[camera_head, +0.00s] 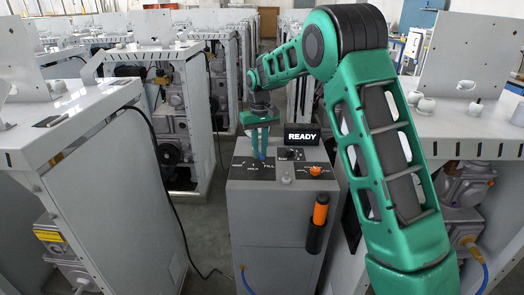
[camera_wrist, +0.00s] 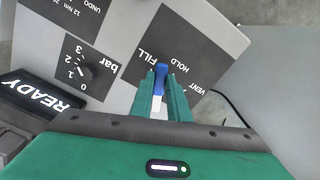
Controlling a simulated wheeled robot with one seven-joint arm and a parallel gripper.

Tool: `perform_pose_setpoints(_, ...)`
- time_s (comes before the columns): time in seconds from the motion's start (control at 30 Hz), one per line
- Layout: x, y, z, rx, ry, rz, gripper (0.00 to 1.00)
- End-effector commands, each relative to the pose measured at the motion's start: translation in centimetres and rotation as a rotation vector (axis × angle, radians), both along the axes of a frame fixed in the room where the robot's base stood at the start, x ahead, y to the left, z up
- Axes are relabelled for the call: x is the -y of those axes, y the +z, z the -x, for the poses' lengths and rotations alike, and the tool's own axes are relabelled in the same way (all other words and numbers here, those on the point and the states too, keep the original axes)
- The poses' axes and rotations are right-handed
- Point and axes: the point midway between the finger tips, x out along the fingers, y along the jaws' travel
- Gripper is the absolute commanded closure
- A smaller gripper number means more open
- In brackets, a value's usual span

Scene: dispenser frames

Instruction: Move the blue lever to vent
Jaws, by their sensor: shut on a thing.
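The blue lever (camera_head: 262,155) stands on the black label plate on top of the dispenser cabinet, below my gripper (camera_head: 259,133) in the head view. In the wrist view the blue lever (camera_wrist: 160,73) has a white part and lies between the fingers of my gripper (camera_wrist: 161,84), which are shut on it. The black plate (camera_wrist: 203,66) carries the words FILL, HOLD and VENT. The visible blue end is close to FILL and HOLD, while VENT is to the right of the fingers. The lever's foot is hidden, so I cannot tell its exact setting.
A pressure knob (camera_wrist: 77,71) and a READY display (camera_wrist: 42,94) are beside the plate. The grey dispenser cabinet (camera_head: 265,225) has an orange-and-black handle (camera_head: 318,222) on its front. White machine frames (camera_head: 80,130) crowd both sides, with a floor gap at left.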

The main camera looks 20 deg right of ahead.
Motion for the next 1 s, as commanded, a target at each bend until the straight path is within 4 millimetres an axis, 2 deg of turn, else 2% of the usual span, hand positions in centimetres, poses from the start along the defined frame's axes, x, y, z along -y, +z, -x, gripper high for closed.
perform_pose_setpoints(0.47, -2.7, 0.1, -0.4, 0.003, -0.454, -0.001, 1.00)
perform_pose_setpoints(1.0, -5.0, 0.1, -2.0, 0.003, -0.929, -0.001, 1.00)
